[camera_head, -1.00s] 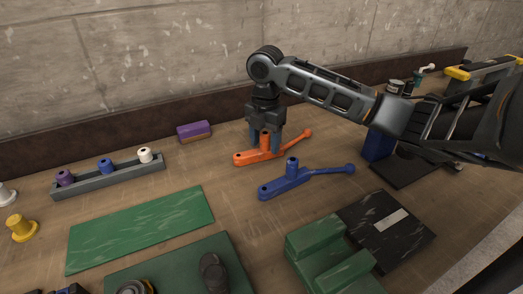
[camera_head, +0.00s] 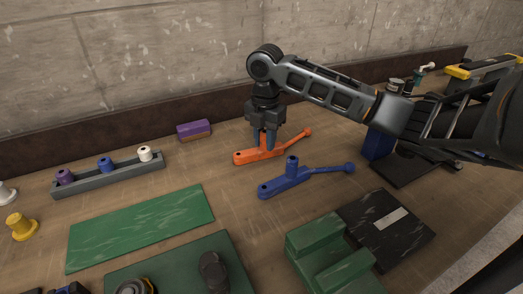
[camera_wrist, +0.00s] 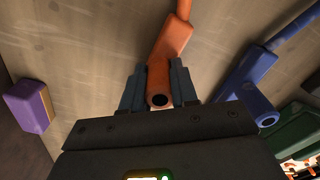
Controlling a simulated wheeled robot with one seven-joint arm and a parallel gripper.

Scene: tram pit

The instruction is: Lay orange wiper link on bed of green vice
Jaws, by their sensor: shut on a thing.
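The orange wiper link (camera_head: 246,156) lies on the bench with its thin arm pointing back right. It also shows in the wrist view (camera_wrist: 176,38). My gripper (camera_head: 265,142) points down and is shut on the link's upright orange post. In the wrist view my gripper's fingers (camera_wrist: 158,88) sit on both sides of the hollow post. The green vice (camera_head: 318,240) stands at the front right, with a raised block and a lower part beside it. Its lower end is cut off by the picture edge.
A blue link (camera_head: 285,184) lies close in front of the orange one, between it and the vice. A black plate (camera_head: 385,228) lies right of the vice. A green mat (camera_head: 140,228), a spool rack (camera_head: 110,178) and a purple block (camera_head: 194,130) are to the left.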

